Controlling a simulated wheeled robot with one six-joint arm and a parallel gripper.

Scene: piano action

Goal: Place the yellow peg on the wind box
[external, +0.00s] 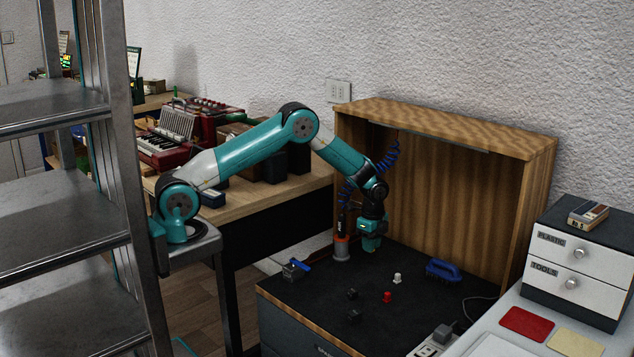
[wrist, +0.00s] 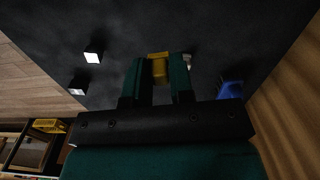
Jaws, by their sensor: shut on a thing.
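My gripper (external: 371,246) points down over the black-topped bench (external: 310,305), in front of the wooden hood. In the wrist view its two green fingers (wrist: 158,80) are shut on the yellow peg (wrist: 159,68), which shows between their tips. The peg cannot be made out in the external view. No part is clearly marked as the wind box, so I cannot tell which it is.
A red peg (external: 387,297), a white peg (external: 397,278) and two dark cubes (external: 352,293) stand on the black top. A blue brush (external: 443,270) lies at right. An orange-and-grey tool holder (external: 341,246) stands close left of my gripper. The wooden hood (external: 440,215) encloses the back.

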